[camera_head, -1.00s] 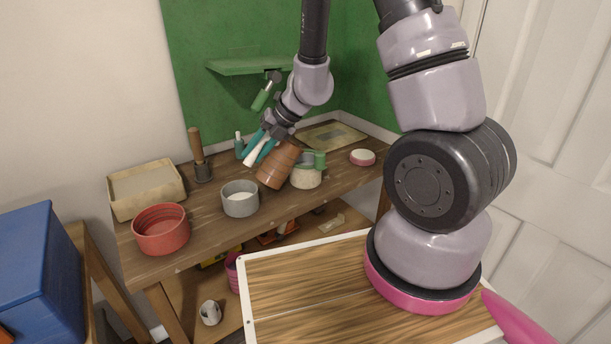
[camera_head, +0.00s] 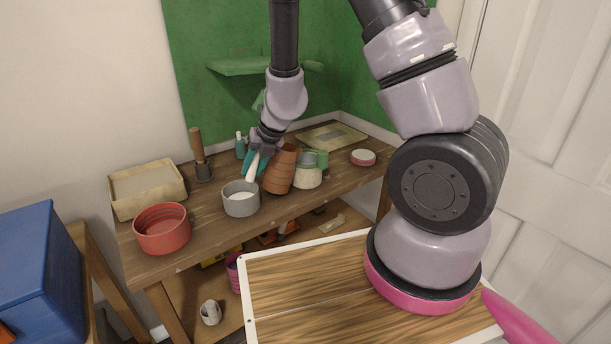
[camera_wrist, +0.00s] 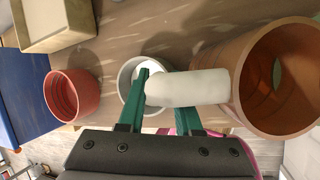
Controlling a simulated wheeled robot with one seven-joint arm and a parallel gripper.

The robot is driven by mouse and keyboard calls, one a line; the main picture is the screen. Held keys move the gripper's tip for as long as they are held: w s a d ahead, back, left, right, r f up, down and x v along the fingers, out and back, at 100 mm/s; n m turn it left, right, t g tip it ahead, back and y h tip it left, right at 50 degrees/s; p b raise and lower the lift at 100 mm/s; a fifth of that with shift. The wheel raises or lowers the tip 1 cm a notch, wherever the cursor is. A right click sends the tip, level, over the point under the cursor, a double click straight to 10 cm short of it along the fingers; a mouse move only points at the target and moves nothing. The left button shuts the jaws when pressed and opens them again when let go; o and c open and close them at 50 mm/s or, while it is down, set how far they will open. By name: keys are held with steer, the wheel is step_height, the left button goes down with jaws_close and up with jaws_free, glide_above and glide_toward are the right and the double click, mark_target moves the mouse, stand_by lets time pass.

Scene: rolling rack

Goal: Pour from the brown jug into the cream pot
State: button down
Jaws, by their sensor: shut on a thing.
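The brown jug (camera_head: 280,172) is held by its pale handle (camera_wrist: 190,88) in my gripper (camera_head: 257,167), whose teal fingers are shut on it. The jug leans slightly, its top toward the right. In the wrist view the jug (camera_wrist: 285,80) is at the right, its wide mouth facing the camera; no contents can be made out. The cream pot (camera_head: 308,178), with a green part at its side, stands on the bench just right of the jug. The jug hides part of its left side. The pot cannot be made out in the wrist view.
A grey pot (camera_head: 240,203) with pale contents stands close left of the jug. A red bowl (camera_head: 162,232), a cream tray (camera_head: 118,208) and a wooden-handled tool (camera_head: 198,155) are farther left. A small pink-and-white dish (camera_head: 362,158) is at the right. A green shelf (camera_head: 245,66) hangs behind.

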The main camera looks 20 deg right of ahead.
mark_target(257, 155)
steer(key=shift+d+f, duration=0.15)
steer(key=shift+d, duration=0.55)
steer(key=shift+w+r, duration=0.2)
steer(key=shift+r, duration=1.5)
steer(key=shift+a+r, duration=0.15)
steer(key=shift+r, duration=0.8)
steer(key=shift+a+r, duration=0.15)
steer(key=shift+r, duration=0.75)
steer(key=shift+s, duration=0.1)
steer(key=shift+a+h, duration=0.15)
steer(key=shift+h, duration=0.45)
steer(key=shift+t+h, duration=0.3)
steer(key=shift+h, duration=0.2)
steer(key=shift+n+h, duration=0.3)
steer(key=shift+h, duration=0.4)
steer(key=shift+t, duration=0.3)
